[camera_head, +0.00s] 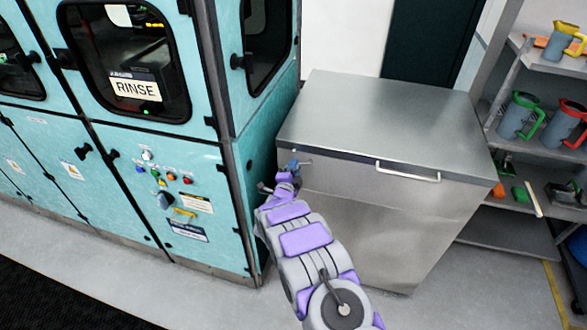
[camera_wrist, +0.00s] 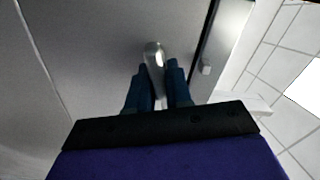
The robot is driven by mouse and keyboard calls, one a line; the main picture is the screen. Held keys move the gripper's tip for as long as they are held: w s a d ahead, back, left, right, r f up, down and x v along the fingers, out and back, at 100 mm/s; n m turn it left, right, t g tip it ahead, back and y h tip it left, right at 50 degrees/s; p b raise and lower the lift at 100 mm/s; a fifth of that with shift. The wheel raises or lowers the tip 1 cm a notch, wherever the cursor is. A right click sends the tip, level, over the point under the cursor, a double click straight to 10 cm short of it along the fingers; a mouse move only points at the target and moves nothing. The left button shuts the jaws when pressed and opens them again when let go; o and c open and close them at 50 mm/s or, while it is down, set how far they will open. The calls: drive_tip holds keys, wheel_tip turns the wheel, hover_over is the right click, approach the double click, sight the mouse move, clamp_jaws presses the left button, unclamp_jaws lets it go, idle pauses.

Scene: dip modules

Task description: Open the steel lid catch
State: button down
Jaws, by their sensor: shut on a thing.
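A steel chest (camera_head: 390,215) with a flat lid (camera_head: 385,110) stands in the middle of the head view, and its lid is down. A bar handle (camera_head: 408,172) runs along the lid's front edge. My gripper (camera_head: 291,166) is at the chest's front left, just under the lid edge. In the wrist view my blue fingers (camera_wrist: 160,85) are shut on a small rounded metal piece, the steel lid catch (camera_wrist: 154,54). Its tip shows beyond the fingers and the rest is hidden between them. In the head view my gripper hides the catch.
A teal cabinet (camera_head: 170,190) with a RINSE sign (camera_head: 136,89) stands close on the left of my arm. A shelf rack (camera_head: 545,66) with several jugs is at the right. Grey floor (camera_head: 490,285) is clear in front of the chest.

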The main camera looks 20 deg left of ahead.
drive_tip(key=shift+f, duration=0.2)
drive_tip(key=c, duration=1.1)
unclamp_jaws()
drive_tip(key=shift+r, duration=0.1)
drive_tip(key=shift+s, duration=0.15)
drive_tip(key=s+p, duration=0.3)
drive_tip(key=s, duration=1.4)
